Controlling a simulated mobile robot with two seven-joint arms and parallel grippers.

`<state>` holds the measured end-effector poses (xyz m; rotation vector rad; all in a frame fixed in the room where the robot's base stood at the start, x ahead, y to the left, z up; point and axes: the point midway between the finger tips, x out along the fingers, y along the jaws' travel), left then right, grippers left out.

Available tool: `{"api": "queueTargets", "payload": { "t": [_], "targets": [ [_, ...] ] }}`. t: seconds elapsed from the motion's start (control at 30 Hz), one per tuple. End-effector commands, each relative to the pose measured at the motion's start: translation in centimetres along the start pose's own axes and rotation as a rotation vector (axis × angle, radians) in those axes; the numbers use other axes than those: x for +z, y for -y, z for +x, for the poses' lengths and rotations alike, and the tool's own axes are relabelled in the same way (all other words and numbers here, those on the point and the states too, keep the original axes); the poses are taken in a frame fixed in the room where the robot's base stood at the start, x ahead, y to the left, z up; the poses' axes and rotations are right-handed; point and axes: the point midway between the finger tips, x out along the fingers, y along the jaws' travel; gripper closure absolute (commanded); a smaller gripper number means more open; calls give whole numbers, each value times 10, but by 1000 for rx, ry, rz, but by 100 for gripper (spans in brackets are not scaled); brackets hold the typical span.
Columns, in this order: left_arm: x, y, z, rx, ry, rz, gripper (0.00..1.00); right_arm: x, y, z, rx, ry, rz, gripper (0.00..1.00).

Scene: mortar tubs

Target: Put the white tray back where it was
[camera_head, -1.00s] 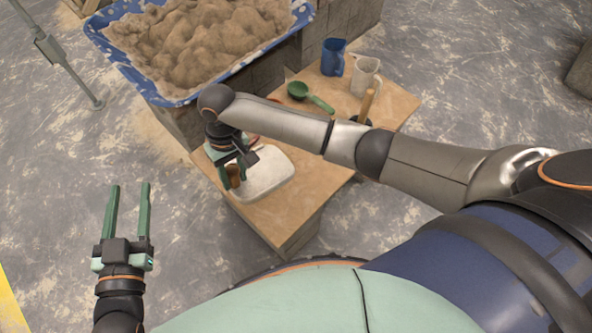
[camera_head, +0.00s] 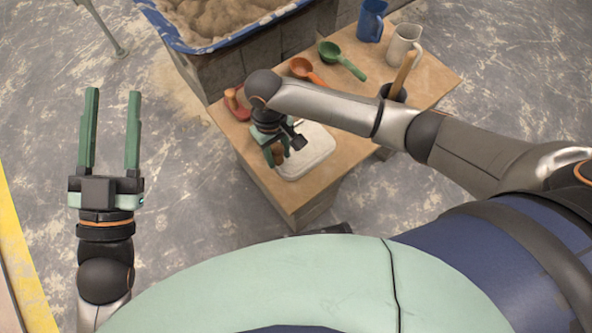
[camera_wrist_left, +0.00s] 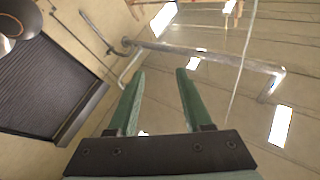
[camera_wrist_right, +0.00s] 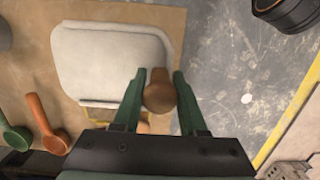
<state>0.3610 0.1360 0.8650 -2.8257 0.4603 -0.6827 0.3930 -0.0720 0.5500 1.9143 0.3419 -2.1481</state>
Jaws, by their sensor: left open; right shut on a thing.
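The white tray (camera_head: 312,154) is a shallow rounded shape at the near end of the wooden bench top; it also shows in the right wrist view (camera_wrist_right: 110,62). My right gripper (camera_head: 277,156) is at the tray's left edge, pointing down, and shut on a brown wooden handle (camera_wrist_right: 160,92). The handle sits between the fingers beside the tray's edge; I cannot tell whether it is joined to the tray. My left gripper (camera_head: 109,135) is open and empty, left of the bench and away from it; its fingers also show in the left wrist view (camera_wrist_left: 157,100).
The bench (camera_head: 285,199) also carries a red-handled tool (camera_head: 237,103), an orange scoop (camera_head: 305,71), a green scoop (camera_head: 340,60), a blue jug (camera_head: 371,20), a white jug (camera_head: 404,45) and a black pot (camera_head: 393,92). A blue tub (camera_head: 225,43) of mortar stands behind.

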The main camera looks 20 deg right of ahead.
Motion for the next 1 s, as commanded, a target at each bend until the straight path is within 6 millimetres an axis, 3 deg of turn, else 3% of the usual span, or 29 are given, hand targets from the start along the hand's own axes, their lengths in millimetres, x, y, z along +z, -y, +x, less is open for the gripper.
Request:
{"api": "queueTargets", "payload": {
  "t": [0.2,0.33,0.6,0.77,1.0],
  "targets": [
    [-54,0,-2,13,-227,66,50,14,-13,31,-1,0,-1,100],
    [-72,-1,-6,18,-307,87,50,19,-18,41,-2,-2,-2,100],
    [-93,-4,-13,27,-403,111,50,28,-26,58,-2,0,-1,100],
    [-81,-8,-18,32,-399,94,50,24,-26,84,-1,-1,-1,100],
    [-82,-8,-17,32,-397,88,50,24,-26,85,-2,-3,-2,100]
  ]
}}
